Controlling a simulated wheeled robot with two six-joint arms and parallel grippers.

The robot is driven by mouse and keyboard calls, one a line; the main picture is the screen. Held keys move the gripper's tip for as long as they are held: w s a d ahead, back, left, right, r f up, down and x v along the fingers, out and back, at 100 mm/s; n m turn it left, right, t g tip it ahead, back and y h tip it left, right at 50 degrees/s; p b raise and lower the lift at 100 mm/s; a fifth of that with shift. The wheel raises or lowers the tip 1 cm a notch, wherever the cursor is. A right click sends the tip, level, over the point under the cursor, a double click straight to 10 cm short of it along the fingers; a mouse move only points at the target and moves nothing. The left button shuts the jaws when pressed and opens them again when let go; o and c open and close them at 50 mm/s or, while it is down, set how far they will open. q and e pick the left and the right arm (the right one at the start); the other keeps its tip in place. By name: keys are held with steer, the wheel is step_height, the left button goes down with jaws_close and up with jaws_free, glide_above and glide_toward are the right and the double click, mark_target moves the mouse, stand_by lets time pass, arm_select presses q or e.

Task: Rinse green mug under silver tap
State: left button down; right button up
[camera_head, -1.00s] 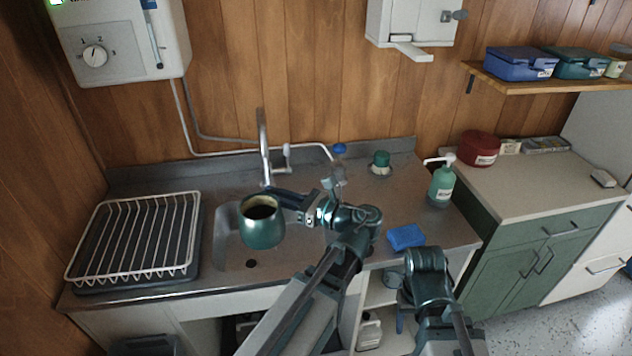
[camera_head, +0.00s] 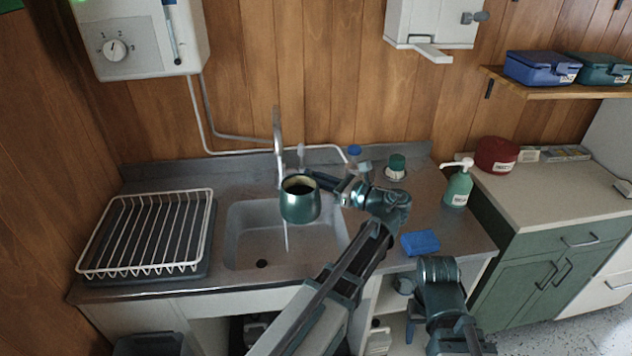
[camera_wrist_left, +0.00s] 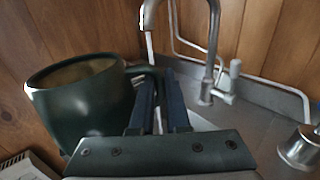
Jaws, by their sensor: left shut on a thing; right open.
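The green mug (camera_head: 300,207) is upright above the sink basin, close to the tap spout. My left gripper (camera_head: 321,182) is shut on its handle; the mug (camera_wrist_left: 85,105) also shows at left in the left wrist view. The silver tap (camera_head: 278,140) stands behind the basin; its spout shows in the wrist view (camera_wrist_left: 150,14). A thin stream of water (camera_head: 286,237) shows below the mug's left side. In the wrist view the stream (camera_wrist_left: 150,45) falls to the right of the mug's body. My right gripper (camera_head: 409,325) is low in front of the counter, open, partly hidden by its arm.
The sink basin (camera_head: 245,235) is empty. A white dish rack (camera_head: 200,235) stands left of it.

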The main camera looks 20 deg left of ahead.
arm_select(q)
steer(key=w+a+f+b, duration=0.2)
steer(key=w+a, duration=0.5)
steer(key=a, duration=0.1)
steer(key=shift+w+a, duration=0.15)
steer(key=shift+a, duration=0.1)
stand_by(0.4)
steer(key=shift+f, duration=0.1)
steer(key=shift+w, duration=0.1)
stand_by(0.5)
steer(key=shift+w+d, duration=0.35)
steer(key=shift+d, duration=0.05)
steer(key=shift+s+a, duration=0.15)
steer(key=shift+s+a, duration=0.3)
stand_by(0.3)
steer(key=s+d, duration=0.5)
steer(key=d, duration=0.1)
stand_by(1.0)
